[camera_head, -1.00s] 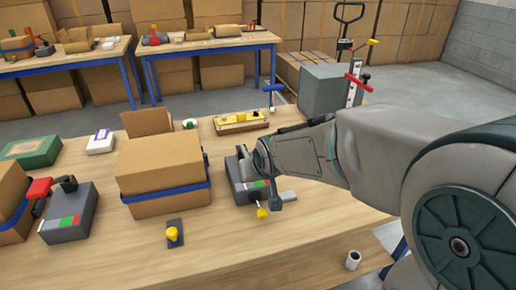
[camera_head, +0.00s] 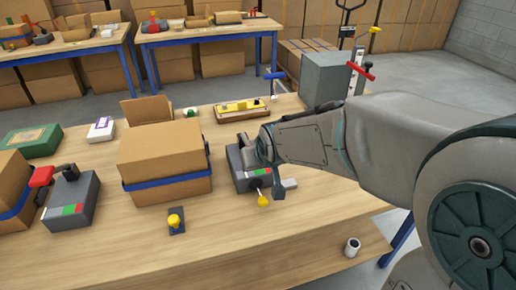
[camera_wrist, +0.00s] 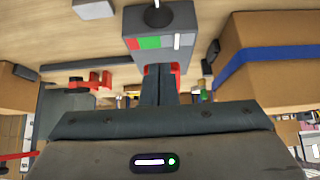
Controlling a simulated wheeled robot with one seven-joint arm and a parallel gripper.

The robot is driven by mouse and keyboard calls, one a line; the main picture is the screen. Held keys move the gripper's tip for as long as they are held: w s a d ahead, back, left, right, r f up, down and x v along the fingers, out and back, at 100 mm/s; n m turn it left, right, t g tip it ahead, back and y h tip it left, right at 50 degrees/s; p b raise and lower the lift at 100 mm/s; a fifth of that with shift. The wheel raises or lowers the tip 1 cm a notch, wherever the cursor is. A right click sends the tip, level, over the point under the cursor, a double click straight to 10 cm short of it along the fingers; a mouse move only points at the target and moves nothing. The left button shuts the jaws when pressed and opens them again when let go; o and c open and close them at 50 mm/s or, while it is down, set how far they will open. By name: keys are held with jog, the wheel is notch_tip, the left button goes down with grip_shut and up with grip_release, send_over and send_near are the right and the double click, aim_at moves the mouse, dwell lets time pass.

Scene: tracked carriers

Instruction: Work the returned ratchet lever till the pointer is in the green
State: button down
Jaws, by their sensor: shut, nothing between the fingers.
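The ratchet unit at my gripper is a grey box (camera_head: 247,182) on the bench. The wrist view shows its face (camera_wrist: 165,60) with a red patch, a green patch and a white pointer (camera_wrist: 177,41). The pointer stands outside the green, on the side away from the red. My gripper (camera_wrist: 167,74) is shut, with its fingers at the unit. Red parts, perhaps the lever grip, show on both sides of the fingertips, partly hidden; contact cannot be told. A second grey unit (camera_head: 73,205) with a red-gripped lever (camera_head: 41,177) stands at the left.
A blue-strapped carton (camera_head: 165,165) stands close left of the unit. A yellow knob (camera_head: 263,201) is just in front of it, and another yellow-knobbed piece (camera_head: 175,222) lies nearer the carton. A yellow device (camera_head: 241,109) lies behind. The front bench is mostly clear.

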jog(key=p+v, duration=0.1)
jog(key=v, duration=1.2)
jog(key=shift+f, duration=0.1)
dwell(0.4)
jog(key=s+d+f+m+g+h, duration=0.1)
jog(key=s+d+f+m+g, duration=0.2)
jog(key=s+d+f+g, duration=0.2)
jog(key=s+d+f, duration=0.3)
jog(key=s+d, duration=0.2)
jog(key=s, duration=0.1)
jog(key=shift+s+f+h, duration=0.25)
jog(key=shift+f+h, duration=0.1)
jog(key=shift+h, duration=0.05)
